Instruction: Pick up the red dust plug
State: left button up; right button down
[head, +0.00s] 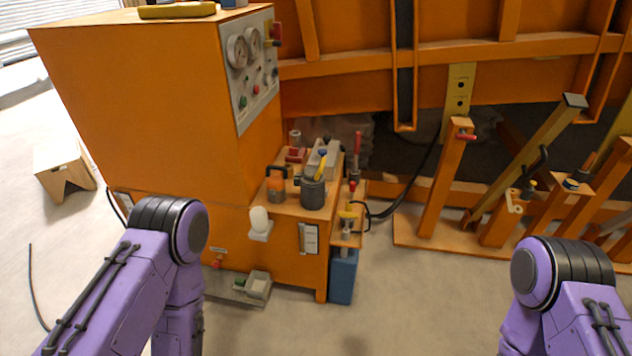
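Several small red parts are in the head view, and I cannot tell for sure which is the dust plug. One red part (217,263) is low on the front of the orange cabinet. A red block (295,155) lies at the back of the cabinet's side shelf. A red piece (466,136) sticks out near the top of an orange post. A red upright handle (357,142) stands by the shelf's right edge. Only my purple arm links show, at the lower left and lower right. Both grippers are out of view.
The orange cabinet (140,105) carries a gauge panel (249,66). Its shelf holds a dark grey pot (313,193) and other tools. A blue container (343,277) and a grey tray (258,286) are low beside it. Orange posts (444,180) stand at right. The floor in front is clear.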

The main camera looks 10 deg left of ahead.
aim_at(353, 184)
jog(key=u, duration=0.25)
jog(key=i, duration=0.85)
jog(key=z, duration=0.2)
